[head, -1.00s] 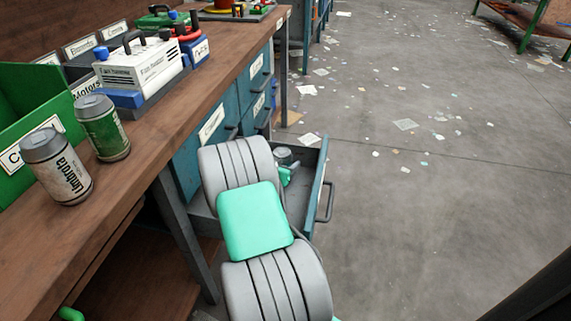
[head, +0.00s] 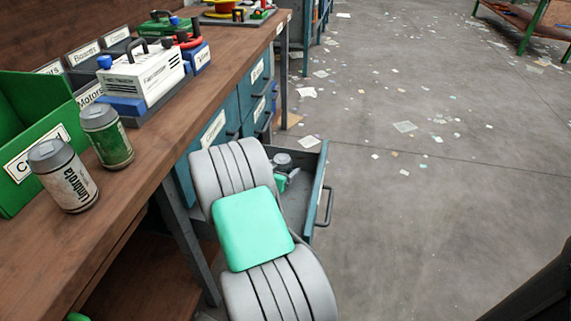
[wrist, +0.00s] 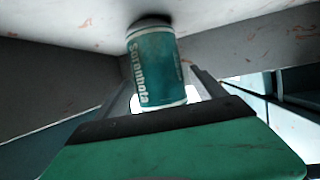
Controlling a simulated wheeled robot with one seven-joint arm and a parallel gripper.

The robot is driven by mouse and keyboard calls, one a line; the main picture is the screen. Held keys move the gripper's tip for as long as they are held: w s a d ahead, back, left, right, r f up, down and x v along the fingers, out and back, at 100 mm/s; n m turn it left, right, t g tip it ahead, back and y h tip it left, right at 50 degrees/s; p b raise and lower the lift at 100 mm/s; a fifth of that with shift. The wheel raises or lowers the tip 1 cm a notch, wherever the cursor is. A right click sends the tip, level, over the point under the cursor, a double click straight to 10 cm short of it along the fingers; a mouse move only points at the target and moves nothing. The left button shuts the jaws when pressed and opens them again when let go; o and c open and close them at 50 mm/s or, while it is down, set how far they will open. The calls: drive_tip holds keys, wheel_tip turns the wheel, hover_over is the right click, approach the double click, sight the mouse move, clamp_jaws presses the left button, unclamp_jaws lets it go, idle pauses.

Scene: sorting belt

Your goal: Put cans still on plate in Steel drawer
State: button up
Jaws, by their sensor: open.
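A white can (head: 66,178) with dark lettering and a green can (head: 108,138), both with grey tops, stand upright side by side on the wooden bench at the left. A drawer (head: 320,190) under the bench is pulled open. My gripper (head: 286,178) is low inside it, partly hidden by my arm. A grey can top (head: 282,159) shows beside the gripper. In the wrist view, a teal can (wrist: 160,62) with white lettering is in the drawer, between the open fingers of my gripper (wrist: 164,80). No plate is recognisable.
A green bin (head: 35,120) stands behind the cans. A white device (head: 143,75) and tools sit farther along the bench (head: 150,150). Closed teal drawers (head: 250,105) are beyond the open one. The floor (head: 430,220) to the right is clear except for paper scraps.

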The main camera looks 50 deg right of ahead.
drive_tip(key=p+v, duration=0.2)
drive_tip(key=v, duration=0.6)
drive_tip(key=shift+a+r, duration=0.15)
drive_tip(key=shift+a, duration=0.2)
drive_tip(key=shift+s, duration=0.1)
